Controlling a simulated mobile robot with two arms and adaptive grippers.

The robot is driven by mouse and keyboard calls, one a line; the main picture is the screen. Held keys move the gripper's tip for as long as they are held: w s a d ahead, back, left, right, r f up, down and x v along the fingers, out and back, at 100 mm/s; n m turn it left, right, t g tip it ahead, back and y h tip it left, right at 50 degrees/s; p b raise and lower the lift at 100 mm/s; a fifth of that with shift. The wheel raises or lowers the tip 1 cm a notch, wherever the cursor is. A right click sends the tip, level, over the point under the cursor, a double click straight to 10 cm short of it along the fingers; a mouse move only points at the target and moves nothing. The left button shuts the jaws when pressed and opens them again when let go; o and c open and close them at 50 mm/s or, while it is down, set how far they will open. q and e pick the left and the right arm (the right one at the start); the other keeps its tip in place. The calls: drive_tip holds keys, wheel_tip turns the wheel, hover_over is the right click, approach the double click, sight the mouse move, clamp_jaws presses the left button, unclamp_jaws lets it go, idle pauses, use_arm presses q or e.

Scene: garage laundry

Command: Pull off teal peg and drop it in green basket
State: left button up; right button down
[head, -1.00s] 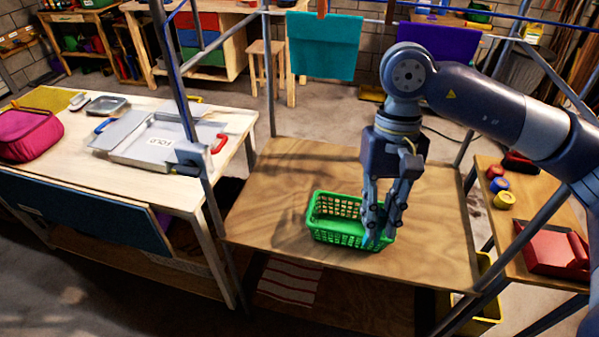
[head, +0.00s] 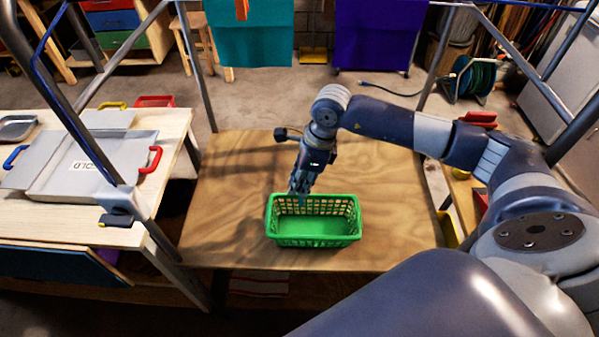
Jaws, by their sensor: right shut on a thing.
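The green basket (head: 315,240) stands upright on the wooden board in the middle of the head view, and its inside looks empty. My right gripper (head: 300,192) points down at the basket's back left rim. It is shut on a small teal piece at its fingertips, which I take for the teal peg (head: 302,203); the fingers hide most of it. I cannot tell whether the tips are above the rim or just behind it. My left gripper is not in view.
A teal cloth (head: 260,38) with an orange peg (head: 242,9) and a purple cloth (head: 372,38) hang at the back. Metal posts frame the wooden board (head: 395,200). A table (head: 50,228) with a metal folding board (head: 85,185) stands left. The board is bare around the basket.

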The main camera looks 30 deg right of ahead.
sight(300, 198)
drive_tip(key=shift+s+a+f+b, duration=0.1)
drive_tip(key=shift+s+f+b, duration=0.1)
drive_tip(key=shift+f+b, duration=0.25)
drive_tip(key=x, duration=0.1)
drive_tip(key=b+x, duration=0.1)
drive_tip(key=x, duration=0.1)
drive_tip(key=shift+s+d+f+b, duration=0.15)
drive_tip(key=shift+d+f+b, duration=0.15)
drive_tip(key=shift+f, duration=0.15)
drive_tip(key=shift+f+b, duration=0.45)
drive_tip(key=shift+f, duration=0.3)
use_arm(q)
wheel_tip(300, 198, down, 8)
drive_tip(key=b, duration=0.4)
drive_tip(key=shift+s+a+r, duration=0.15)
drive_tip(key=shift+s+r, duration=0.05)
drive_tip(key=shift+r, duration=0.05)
use_arm(e)
drive_tip(key=shift+s+d+f+x, duration=0.15)
drive_tip(key=shift+d+x, duration=0.1)
drive_tip(key=shift+x, duration=0.9)
drive_tip(key=shift+s+d+x, duration=0.1)
drive_tip(key=shift+d+x, duration=0.1)
drive_tip(key=shift+x, duration=0.9)
drive_tip(key=shift+s+d+f+x, duration=0.15)
drive_tip(key=shift+d+x, duration=0.1)
drive_tip(key=shift+x, duration=0.9)
drive_tip(key=shift+r, duration=0.15)
